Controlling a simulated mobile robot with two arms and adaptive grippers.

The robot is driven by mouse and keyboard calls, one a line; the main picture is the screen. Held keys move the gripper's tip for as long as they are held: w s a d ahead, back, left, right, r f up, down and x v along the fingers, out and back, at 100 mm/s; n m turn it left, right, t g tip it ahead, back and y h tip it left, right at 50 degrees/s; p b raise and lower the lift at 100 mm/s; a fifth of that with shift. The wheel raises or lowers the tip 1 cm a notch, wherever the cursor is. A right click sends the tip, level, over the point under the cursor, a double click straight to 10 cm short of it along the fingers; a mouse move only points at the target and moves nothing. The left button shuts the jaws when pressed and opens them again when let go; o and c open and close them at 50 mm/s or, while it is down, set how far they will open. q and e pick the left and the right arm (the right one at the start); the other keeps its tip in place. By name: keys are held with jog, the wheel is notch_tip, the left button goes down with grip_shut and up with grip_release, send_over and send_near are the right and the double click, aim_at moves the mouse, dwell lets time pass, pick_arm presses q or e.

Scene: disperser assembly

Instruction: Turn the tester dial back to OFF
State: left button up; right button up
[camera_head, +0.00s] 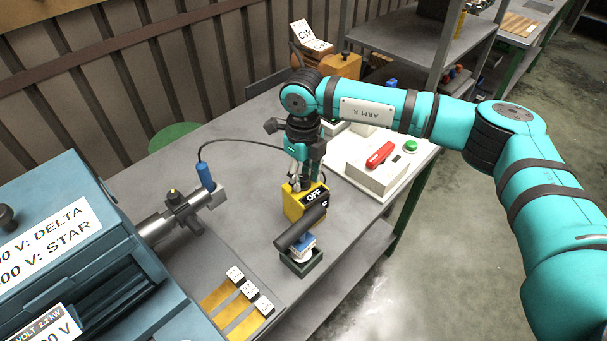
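My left gripper is not in view.
A dark cylinder (300,228) lies over a blue-and-white item in a green tray (301,268) close in front of the tester. A motor housing (75,255) fills the left. A white box with a red switch (379,155) stands to the right. A cable arcs behind.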

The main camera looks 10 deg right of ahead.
grip_shut()
jog(key=shift+f+n+b, duration=0.15)
jog(key=shift+n+b, duration=0.45)
jog(key=shift+b, duration=0.3)
jog(key=shift+f+n+b, duration=0.1)
jog(key=shift+n+b, duration=0.9)
jog(key=shift+b, duration=0.2)
jog(key=n+b, duration=0.2)
jog(key=shift+n, duration=0.4)
jog(key=shift+r+n+b, duration=0.25)
jog(key=shift+n+b, duration=0.35)
jog(key=shift+b, duration=0.05)
jog(key=shift+o, duration=2.4)
grip_release()
